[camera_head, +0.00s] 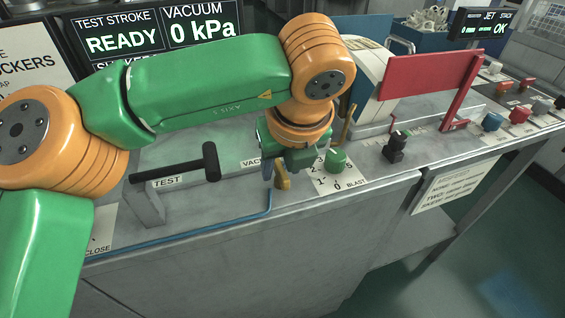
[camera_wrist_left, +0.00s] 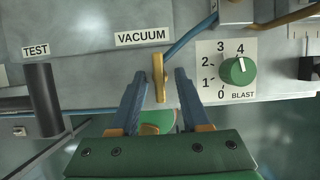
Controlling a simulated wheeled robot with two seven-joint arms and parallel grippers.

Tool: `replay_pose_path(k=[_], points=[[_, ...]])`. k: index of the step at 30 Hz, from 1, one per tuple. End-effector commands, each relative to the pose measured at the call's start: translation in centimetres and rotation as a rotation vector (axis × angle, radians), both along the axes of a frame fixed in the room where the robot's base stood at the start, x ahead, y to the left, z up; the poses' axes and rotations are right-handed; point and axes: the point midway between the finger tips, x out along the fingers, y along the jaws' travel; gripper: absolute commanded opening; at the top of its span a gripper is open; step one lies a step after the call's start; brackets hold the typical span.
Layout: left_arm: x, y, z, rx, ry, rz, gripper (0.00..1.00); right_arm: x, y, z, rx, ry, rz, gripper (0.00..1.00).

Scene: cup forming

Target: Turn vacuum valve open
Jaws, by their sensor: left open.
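The vacuum valve handle (camera_wrist_left: 159,76) is a small yellow-brass lever below the VACUUM label (camera_wrist_left: 142,37) in the left wrist view. It also shows in the head view (camera_head: 283,178), just beside my left gripper. My left gripper (camera_wrist_left: 159,82) is open, with one blue-grey finger on each side of the lever. Gaps show between the lever and both fingers, so I see no grip on it. In the head view my left gripper (camera_head: 275,172) is partly hidden by my own wrist. A screen (camera_head: 205,22) reads VACUUM 0 kPa. My right gripper is not in view.
A green BLAST dial (camera_wrist_left: 238,70) stands close right of the lever, its white mark near 4. A black TEST handle (camera_head: 211,162) stands to the left. A blue hose (camera_head: 250,213) runs along the bench front. A red plate (camera_head: 432,74) stands farther right.

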Motion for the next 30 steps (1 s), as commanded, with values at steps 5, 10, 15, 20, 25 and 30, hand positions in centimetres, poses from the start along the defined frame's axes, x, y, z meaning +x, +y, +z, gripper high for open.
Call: replay_pose_path(k=[5,10,15,20,25,30], points=[[0.0,0.0,0.0,0.000,0.001,0.000,0.17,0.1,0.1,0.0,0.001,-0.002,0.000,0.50],[0.0,0.0,0.0,0.000,0.001,0.000,0.00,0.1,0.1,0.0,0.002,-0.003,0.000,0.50],[0.0,0.0,0.0,0.000,0.001,-0.005,0.00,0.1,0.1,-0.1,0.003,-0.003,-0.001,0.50],[0.0,0.1,-0.1,-0.001,0.000,-0.042,0.00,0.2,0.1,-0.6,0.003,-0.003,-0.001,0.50],[0.0,0.1,-0.3,-0.003,-0.002,-0.137,0.00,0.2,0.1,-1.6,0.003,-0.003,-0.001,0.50],[0.0,0.3,-0.3,-0.003,-0.002,-0.283,0.00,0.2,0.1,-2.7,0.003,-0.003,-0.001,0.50]])
